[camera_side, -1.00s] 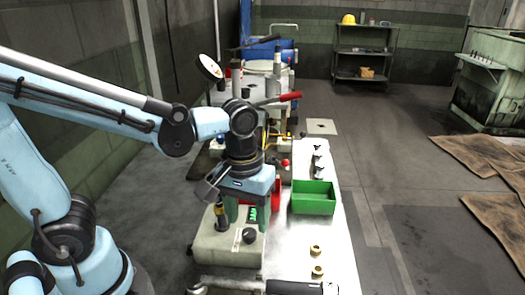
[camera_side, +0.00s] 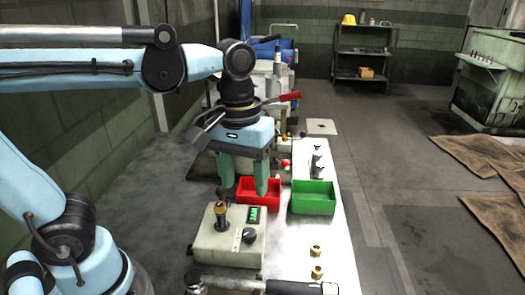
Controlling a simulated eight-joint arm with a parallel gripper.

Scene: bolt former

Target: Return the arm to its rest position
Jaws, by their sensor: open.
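My gripper (camera_side: 243,186) hangs from my light blue arm left of centre, pointing down. Its two green fingers are spread apart with nothing between them. In the picture it overlaps the red bin (camera_side: 259,203), and the right finger covers part of that bin. I cannot tell the exact height of the fingers above the table.
A green bin (camera_side: 313,207) stands right of the red bin. A beige control box (camera_side: 228,249) with a knob and green display stands in front. Brass pieces (camera_side: 316,251) lie on the metal table (camera_side: 345,262). A machine with a red-handled lever (camera_side: 290,97) stands behind.

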